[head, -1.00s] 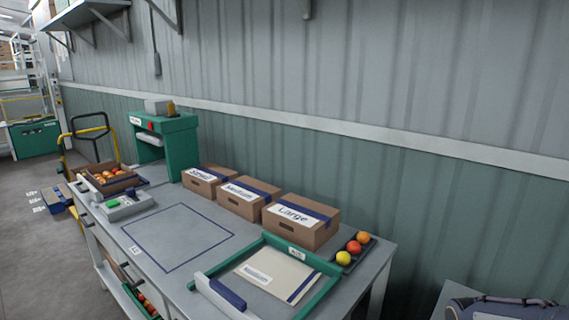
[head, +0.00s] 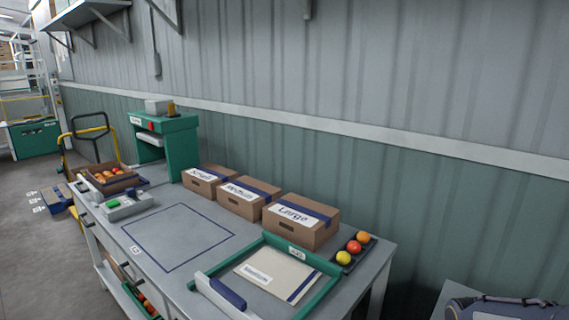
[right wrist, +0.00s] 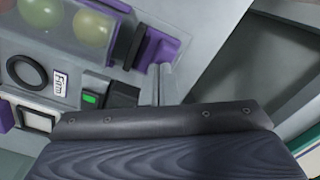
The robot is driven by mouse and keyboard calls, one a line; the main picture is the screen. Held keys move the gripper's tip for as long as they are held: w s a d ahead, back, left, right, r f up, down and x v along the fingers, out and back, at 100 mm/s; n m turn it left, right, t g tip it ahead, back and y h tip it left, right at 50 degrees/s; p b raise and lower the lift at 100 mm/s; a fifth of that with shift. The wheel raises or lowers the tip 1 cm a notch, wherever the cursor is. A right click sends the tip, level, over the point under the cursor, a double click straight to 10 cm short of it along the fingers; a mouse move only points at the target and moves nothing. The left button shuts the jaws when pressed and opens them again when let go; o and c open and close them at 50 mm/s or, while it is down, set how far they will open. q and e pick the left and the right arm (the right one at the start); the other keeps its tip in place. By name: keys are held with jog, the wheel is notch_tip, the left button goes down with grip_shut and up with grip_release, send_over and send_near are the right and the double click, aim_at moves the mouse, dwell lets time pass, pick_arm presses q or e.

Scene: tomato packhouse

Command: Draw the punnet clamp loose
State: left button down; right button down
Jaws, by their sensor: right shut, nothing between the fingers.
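In the right wrist view a clear tray or punnet (right wrist: 60,45) holds round greenish and yellowish fruit at the upper left. A purple fitting with a dark bar (right wrist: 136,46) stands at its right end; it may be the punnet clamp, but I cannot tell for certain. My right gripper (right wrist: 162,82) shows as pale, narrow fingers, shut and empty, with their tips close to this purple fitting. I cannot tell whether they touch it. The dark gripper body hides the lower part of the view. My left gripper is in neither view.
The wrist view shows a "Film" label (right wrist: 60,84), a black ring (right wrist: 27,72) and a green button (right wrist: 90,99). In the head view the bench (head: 185,285) bears three cartons (head: 300,234), a green stand (head: 180,145) and a green frame (head: 326,284). A blue-outlined area is clear.

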jog(key=shift+a+f, duration=0.2)
jog(key=shift+w+r+p, duration=0.1)
jog(key=shift+r+p, duration=0.4)
jog(key=shift+r, duration=0.1)
jog(key=shift+r+p, duration=1.6)
jog(key=shift+r, duration=0.45)
jog(key=shift+f, duration=0.1)
